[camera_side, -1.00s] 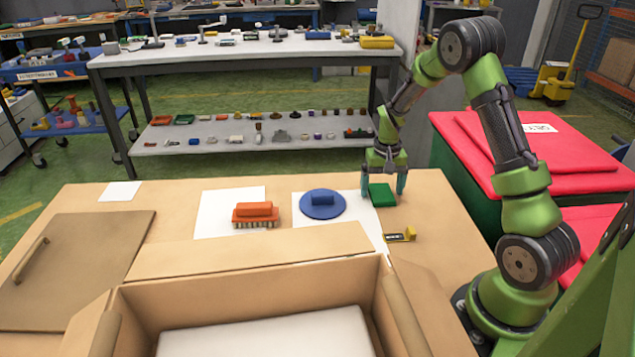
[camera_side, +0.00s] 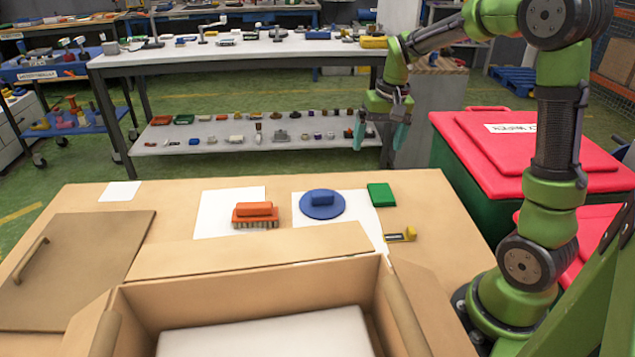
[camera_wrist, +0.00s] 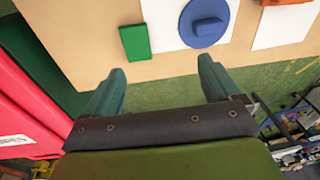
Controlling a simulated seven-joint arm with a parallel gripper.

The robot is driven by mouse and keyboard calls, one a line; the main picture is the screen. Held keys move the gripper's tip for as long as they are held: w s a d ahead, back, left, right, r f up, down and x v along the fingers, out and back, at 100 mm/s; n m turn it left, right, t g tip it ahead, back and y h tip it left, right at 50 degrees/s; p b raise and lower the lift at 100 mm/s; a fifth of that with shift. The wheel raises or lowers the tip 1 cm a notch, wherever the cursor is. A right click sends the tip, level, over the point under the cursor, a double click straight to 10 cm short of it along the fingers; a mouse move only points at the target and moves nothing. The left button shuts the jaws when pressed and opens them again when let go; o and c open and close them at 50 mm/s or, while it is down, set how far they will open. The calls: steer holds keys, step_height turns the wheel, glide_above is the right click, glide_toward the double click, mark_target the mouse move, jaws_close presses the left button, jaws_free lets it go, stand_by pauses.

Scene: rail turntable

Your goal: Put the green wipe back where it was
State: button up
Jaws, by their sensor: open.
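The green wipe (camera_side: 381,195) lies flat on the table near its far right edge, just right of the blue round tool. It also shows in the wrist view (camera_wrist: 135,42), lying on the table beyond my fingertips. My gripper (camera_side: 381,137) is open and empty, raised above and behind the far edge of the table, clear of the wipe. In the wrist view both fingers of my gripper (camera_wrist: 158,75) stand wide apart with nothing between them.
A blue round tool (camera_side: 322,205) and an orange brush (camera_side: 256,215) sit on white sheets. An open cardboard box (camera_side: 250,255) stands at the front. Red-lidded bins (camera_side: 545,165) stand right of the table.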

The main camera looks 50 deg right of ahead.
steer(key=s+a+r+n+t+y, duration=0.1)
steer(key=s+a+r+n+t, duration=0.1)
steer(key=s+a, duration=0.4)
steer(key=s+a+r+n+t, duration=0.2)
steer(key=s+a+r, duration=0.3)
steer(key=a, duration=0.7)
steer(key=shift+s+a+t+y, duration=0.25)
steer(key=shift+s+t+y, duration=0.15)
steer(key=shift+s+t, duration=0.5)
steer(key=shift+o, duration=0.4)
steer(key=shift+r, duration=0.15)
